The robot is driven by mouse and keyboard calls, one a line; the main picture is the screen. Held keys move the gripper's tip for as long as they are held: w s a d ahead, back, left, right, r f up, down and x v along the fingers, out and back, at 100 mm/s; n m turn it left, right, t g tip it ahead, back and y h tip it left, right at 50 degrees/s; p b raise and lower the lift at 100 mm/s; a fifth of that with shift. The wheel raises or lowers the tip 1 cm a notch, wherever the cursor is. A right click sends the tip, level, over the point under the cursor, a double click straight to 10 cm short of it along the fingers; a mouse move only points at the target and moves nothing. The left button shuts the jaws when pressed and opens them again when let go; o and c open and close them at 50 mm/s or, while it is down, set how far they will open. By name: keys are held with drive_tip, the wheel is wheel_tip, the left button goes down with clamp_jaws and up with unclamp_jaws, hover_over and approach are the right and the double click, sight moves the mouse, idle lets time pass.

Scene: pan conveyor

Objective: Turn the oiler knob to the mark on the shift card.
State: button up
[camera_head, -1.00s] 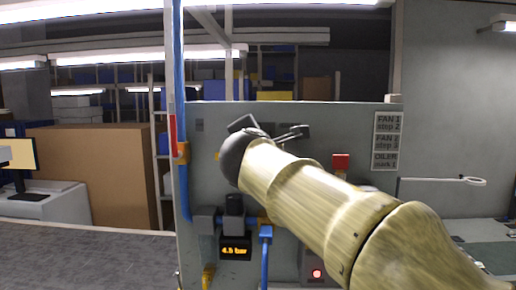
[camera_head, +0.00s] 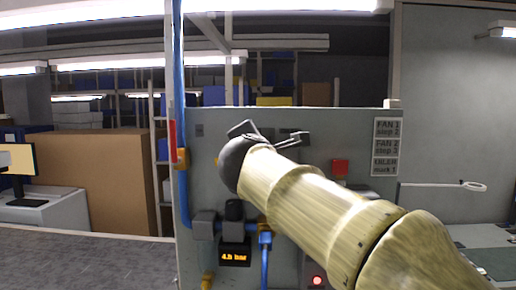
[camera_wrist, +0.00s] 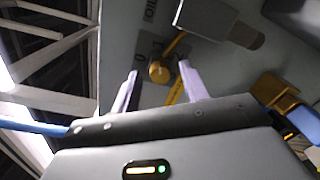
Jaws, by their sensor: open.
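The oiler knob (camera_wrist: 160,72) is a small yellow knob on a dark plate of the grey panel, under lettering that starts "OIL", in the wrist view. My gripper (camera_wrist: 158,67) is open, with one pale finger on each side of the knob; contact is not clear. In the head view my arm hides the knob. The shift card (camera_head: 387,147) on the panel's upper right reads FAN 1 step 2, FAN 2 step 3, OILER mark 1.
A grey cylinder-ended fitting (camera_wrist: 222,22) sits close to the right finger, and a brass-coloured fitting (camera_wrist: 275,92) lies farther right.

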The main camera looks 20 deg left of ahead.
drive_tip(key=b+v, duration=0.4)
drive_tip(key=v, duration=1.3)
drive_tip(key=shift+a, duration=0.1)
drive_tip(key=w+d+f+m+g+h+p, duration=0.1)
drive_tip(key=w+d+f+m+g, duration=0.2)
drive_tip(key=f, duration=0.6)
drive_tip(key=w+d+f+m+g+h, duration=0.2)
drive_tip(key=w+d+f+m, duration=0.15)
drive_tip(key=f, duration=0.55)
drive_tip(key=w+d+f+m+g+h+p, duration=0.1)
drive_tip(key=w+d+f+m+g, duration=0.15)
drive_tip(key=d+f, duration=0.45)
drive_tip(key=s+d+f+m+g, duration=0.2)
drive_tip(key=s+d+f+m, duration=0.2)
drive_tip(key=f, duration=0.4)
drive_tip(key=s+d+f+m+g+p, duration=0.1)
drive_tip(key=s+d+f+m+g, duration=0.1)
drive_tip(key=d+f+m, duration=0.4)
drive_tip(key=s+d+f+m+g, duration=0.3)
drive_tip(key=s+d+f+m, duration=0.2)
drive_tip(key=f, duration=0.6)
drive_tip(key=d+m, duration=0.1)
drive_tip(key=m, duration=0.1)
drive_tip(key=shift+s+f+m+p, duration=0.25)
drive_tip(key=shift+s+m+p, duration=0.05)
drive_tip(key=shift+m+p, duration=0.1)
